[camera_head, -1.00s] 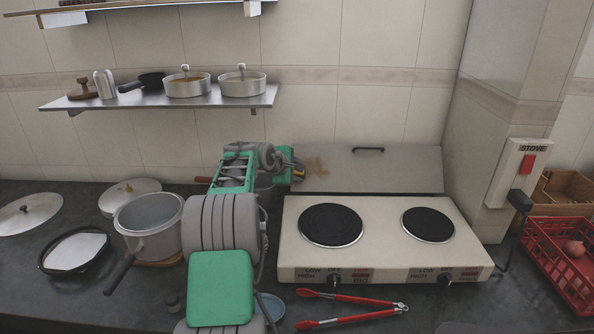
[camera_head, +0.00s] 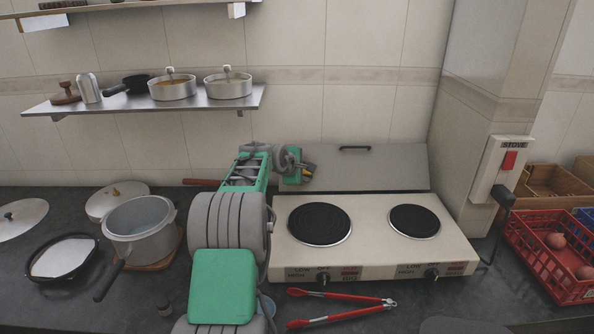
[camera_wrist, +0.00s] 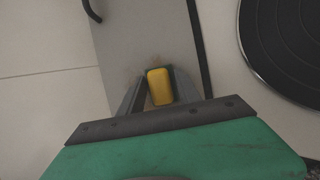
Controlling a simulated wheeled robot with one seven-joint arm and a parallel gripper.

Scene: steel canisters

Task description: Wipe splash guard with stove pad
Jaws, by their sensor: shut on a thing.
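The splash guard (camera_head: 375,168) is a grey upright panel with a dark handle, standing behind the two-burner stove (camera_head: 372,238). It also shows in the wrist view (camera_wrist: 136,35). My gripper (camera_head: 311,168) is at the left part of the guard. In the wrist view, my gripper (camera_wrist: 157,90) is shut on the yellow stove pad (camera_wrist: 159,87), which lies over the guard's surface. Whether it presses on the guard is hard to tell. A faint brownish smear (camera_wrist: 155,66) shows around the pad's tip. In the head view my gripper hides most of the pad.
Red tongs (camera_head: 340,307) lie in front of the stove. A pot (camera_head: 138,228) and a black pan (camera_head: 62,258) stand at the left. A wall shelf (camera_head: 150,102) with pots hangs above. A stove switch (camera_head: 508,160) and a red crate (camera_head: 550,262) are at the right.

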